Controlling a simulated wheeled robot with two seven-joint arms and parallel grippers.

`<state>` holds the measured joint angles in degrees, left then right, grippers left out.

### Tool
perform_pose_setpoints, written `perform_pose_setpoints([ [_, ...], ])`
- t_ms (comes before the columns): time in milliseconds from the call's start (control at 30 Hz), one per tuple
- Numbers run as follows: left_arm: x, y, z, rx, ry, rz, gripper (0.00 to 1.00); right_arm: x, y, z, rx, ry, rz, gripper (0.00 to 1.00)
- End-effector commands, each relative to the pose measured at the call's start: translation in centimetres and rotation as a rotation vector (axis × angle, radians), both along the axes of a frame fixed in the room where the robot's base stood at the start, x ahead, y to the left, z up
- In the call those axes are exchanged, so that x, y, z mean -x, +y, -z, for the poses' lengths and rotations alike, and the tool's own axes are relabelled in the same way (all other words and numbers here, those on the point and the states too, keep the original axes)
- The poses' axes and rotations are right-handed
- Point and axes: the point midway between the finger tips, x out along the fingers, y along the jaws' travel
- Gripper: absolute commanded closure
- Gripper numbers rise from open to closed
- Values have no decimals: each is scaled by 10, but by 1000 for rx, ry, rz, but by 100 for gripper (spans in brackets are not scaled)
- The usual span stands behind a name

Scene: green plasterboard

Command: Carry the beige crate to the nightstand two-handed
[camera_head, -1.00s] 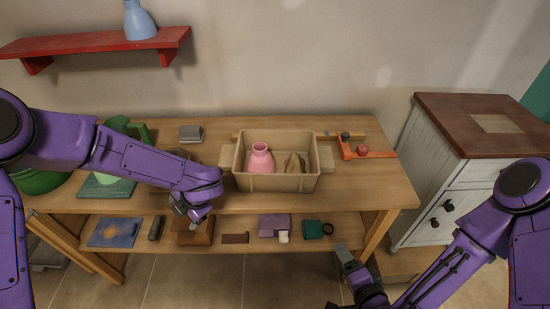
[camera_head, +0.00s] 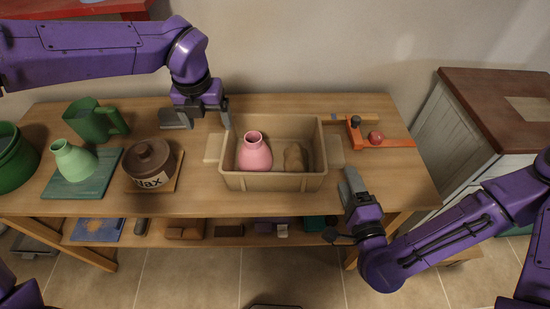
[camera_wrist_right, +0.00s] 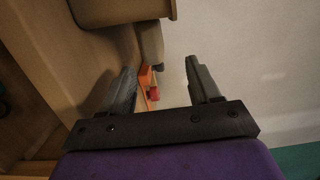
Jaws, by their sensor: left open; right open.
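The beige crate (camera_head: 272,182) stands on the wooden workbench, with a pink vase (camera_head: 254,153) and a brown lumpy object (camera_head: 294,157) inside. A ledge-like handle sticks out on its left (camera_head: 212,148) and right (camera_head: 334,151) sides. My left gripper (camera_head: 203,117) is open and empty, above the bench just beyond the left handle. My right gripper (camera_head: 352,189) is open and empty, right of the crate and nearer than the right handle. In the right wrist view its spread fingers (camera_wrist_right: 163,88) show below part of the crate (camera_wrist_right: 118,10). The nightstand (camera_head: 480,92), white with a brown top, stands at the right.
A brown "Wax" pot (camera_head: 148,165), pale green vase (camera_head: 75,160) and green pitcher (camera_head: 95,120) stand left on the bench. An orange tool (camera_head: 385,142) with a red ball (camera_head: 375,137) lies right of the crate. A lighter square (camera_head: 530,105) marks the otherwise clear nightstand top.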

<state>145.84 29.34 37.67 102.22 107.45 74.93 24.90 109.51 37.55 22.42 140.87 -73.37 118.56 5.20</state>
Motion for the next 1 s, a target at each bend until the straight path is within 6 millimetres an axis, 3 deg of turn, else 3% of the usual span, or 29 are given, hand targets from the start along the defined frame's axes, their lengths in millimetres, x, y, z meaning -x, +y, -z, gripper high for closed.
perform_pose_setpoints([
  [100, -2, 0, 15, 0, 1, 0, 16, -1, 0, 14, 0, 1, 0, 38],
  [533, -2, 2, 19, -2, 3, -1, 16, -8, 3, 12, 2, 0, -3, 38],
  [1000, -15, 1, 100, -3, 3, 1, 16, -88, 17, 13, 2, 1, 1, 38],
])
